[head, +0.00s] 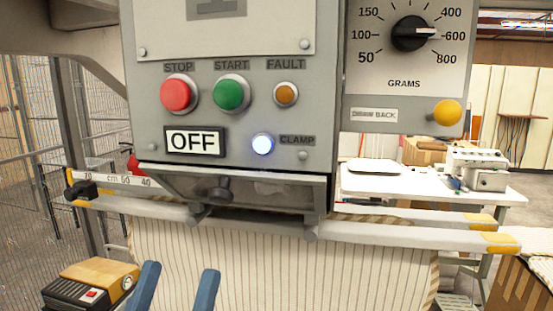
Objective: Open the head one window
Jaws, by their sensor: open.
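A grey machine head (222,60) fills the upper middle, with a red STOP button (176,94), a green START button (231,94) and an amber FAULT lamp (286,94). Its display (195,141) reads OFF and the CLAMP lamp (262,145) glows white. Below the panel is a dark, see-through window (275,189) in a grey frame, with a dark knob (220,194). I cannot tell whether it is latched. My gripper (180,268) shows as two blue fingers, spread apart and empty, below and left of the knob, in front of the striped fabric (280,265).
Grey rails (395,231) with yellow ends run across below the head; a scale (118,180) is at left. A dial in grams (409,34) is at right. A yellow and black box (95,285) is lower left. A white table (430,185) stands behind.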

